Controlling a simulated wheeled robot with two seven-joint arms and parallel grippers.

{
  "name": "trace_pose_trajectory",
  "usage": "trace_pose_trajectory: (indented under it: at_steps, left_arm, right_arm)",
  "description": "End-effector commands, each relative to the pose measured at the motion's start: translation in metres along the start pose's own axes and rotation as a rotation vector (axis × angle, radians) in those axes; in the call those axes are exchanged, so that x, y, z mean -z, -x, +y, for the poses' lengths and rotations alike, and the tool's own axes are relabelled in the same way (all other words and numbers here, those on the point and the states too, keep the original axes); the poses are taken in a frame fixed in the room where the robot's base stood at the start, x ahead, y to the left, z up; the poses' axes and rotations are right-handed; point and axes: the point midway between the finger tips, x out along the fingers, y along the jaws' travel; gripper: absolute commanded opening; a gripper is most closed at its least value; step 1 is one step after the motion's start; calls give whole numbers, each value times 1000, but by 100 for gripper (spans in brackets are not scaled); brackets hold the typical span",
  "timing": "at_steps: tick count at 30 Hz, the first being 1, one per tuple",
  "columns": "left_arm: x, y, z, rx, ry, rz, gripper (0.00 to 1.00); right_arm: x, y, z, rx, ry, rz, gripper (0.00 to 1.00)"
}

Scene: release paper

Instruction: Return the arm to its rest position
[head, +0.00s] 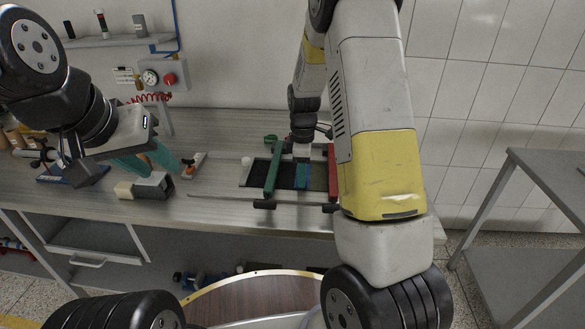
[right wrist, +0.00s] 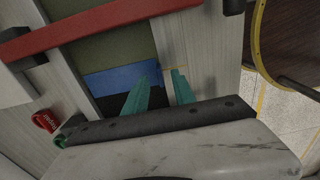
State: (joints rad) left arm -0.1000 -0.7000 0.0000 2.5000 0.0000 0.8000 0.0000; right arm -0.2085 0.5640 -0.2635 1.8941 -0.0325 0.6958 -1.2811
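My left gripper (head: 163,167) is at the left of the head view, above the workbench, with its two teal fingers apart and nothing seen between them. My right arm bends over the middle of the bench. Its gripper is mostly hidden in the head view. The strip lies across a dark panel (head: 318,178) between a green bar (head: 271,172) and a red bar (head: 333,172).
A grey-and-cream block (head: 152,187) and a small orange-and-white item (head: 194,166) are on the workbench (head: 215,208) near my left gripper. A gauge panel (head: 160,78) is on the wall. A grey side table (head: 550,160) stands at the right, with floor between it and the bench.

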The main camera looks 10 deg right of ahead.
Motion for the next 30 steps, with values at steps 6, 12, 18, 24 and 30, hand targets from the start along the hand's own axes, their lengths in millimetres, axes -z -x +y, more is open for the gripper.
trace_pose_trajectory:
  at_steps: [6,12,18,24,30]
  left_arm:
    - [0,0,0,0,0,0,36]
    - [0,0,0,0,0,0,36]
    - [0,0,0,0,0,0,36]
    - [0,0,0,0,0,0,36]
    - [0,0,0,0,0,0,36]
  right_arm:
    - [0,38,1,-2,0,1,32]
    - [0,61,-3,-8,-23,11,32]
    - [-6,120,-33,-67,-229,101,32]
    - [-16,187,-89,-127,-529,240,32]
    - [-29,230,-153,-169,-812,381,32]
